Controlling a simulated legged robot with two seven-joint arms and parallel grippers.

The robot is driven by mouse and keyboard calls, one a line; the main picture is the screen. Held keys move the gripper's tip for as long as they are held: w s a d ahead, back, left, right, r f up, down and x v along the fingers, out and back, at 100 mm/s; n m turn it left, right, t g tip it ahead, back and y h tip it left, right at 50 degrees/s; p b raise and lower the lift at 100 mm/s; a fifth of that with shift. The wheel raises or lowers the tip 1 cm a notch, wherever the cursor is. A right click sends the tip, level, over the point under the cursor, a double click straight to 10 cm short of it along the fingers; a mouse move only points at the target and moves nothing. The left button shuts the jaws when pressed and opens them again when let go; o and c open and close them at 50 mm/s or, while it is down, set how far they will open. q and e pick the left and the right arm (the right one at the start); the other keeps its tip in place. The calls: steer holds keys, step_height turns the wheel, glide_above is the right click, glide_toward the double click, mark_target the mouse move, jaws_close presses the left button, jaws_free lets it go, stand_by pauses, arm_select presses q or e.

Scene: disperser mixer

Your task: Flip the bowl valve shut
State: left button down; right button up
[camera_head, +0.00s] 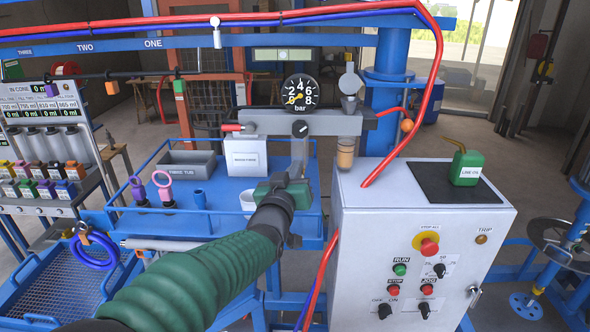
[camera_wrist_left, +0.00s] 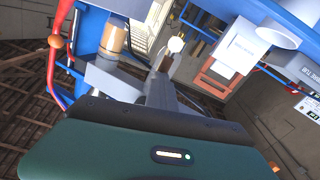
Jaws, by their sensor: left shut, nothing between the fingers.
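The grey air manifold (camera_head: 325,123) carries a round bar gauge (camera_head: 299,91), a red-handled lever (camera_head: 232,127) at its left end and a black knob (camera_head: 300,128) with a white mark. An amber bowl (camera_head: 345,153) hangs under its right end; it also shows in the left wrist view (camera_wrist_left: 114,38). No part is labelled bowl valve, so I cannot tell which one it is. My left gripper (camera_head: 298,152) is shut and empty, pointing up just below the manifold, left of the amber bowl. Its fingers show in the left wrist view (camera_wrist_left: 162,88); contact cannot be told. My right gripper is out of view.
A white control cabinet (camera_head: 375,240) stands right of my left arm, with a green oil can (camera_head: 466,165) on top. A red hose (camera_head: 405,150) runs down to it. A blue bench (camera_head: 220,221) with a grey tub (camera_head: 187,163) and cups lies behind my arm.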

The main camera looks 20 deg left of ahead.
arm_select(q)
steer(key=shift+a, duration=0.4)
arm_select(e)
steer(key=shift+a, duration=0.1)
arm_select(q)
steer(key=shift+r, duration=0.1)
steer(key=c, duration=2.1)
jaws_free()
steer(key=o, duration=0.5)
steer(key=shift+a, duration=0.1)
steer(key=shift+o, duration=1.1)
steer(key=shift+a, duration=0.15)
steer(key=shift+r, duration=0.1)
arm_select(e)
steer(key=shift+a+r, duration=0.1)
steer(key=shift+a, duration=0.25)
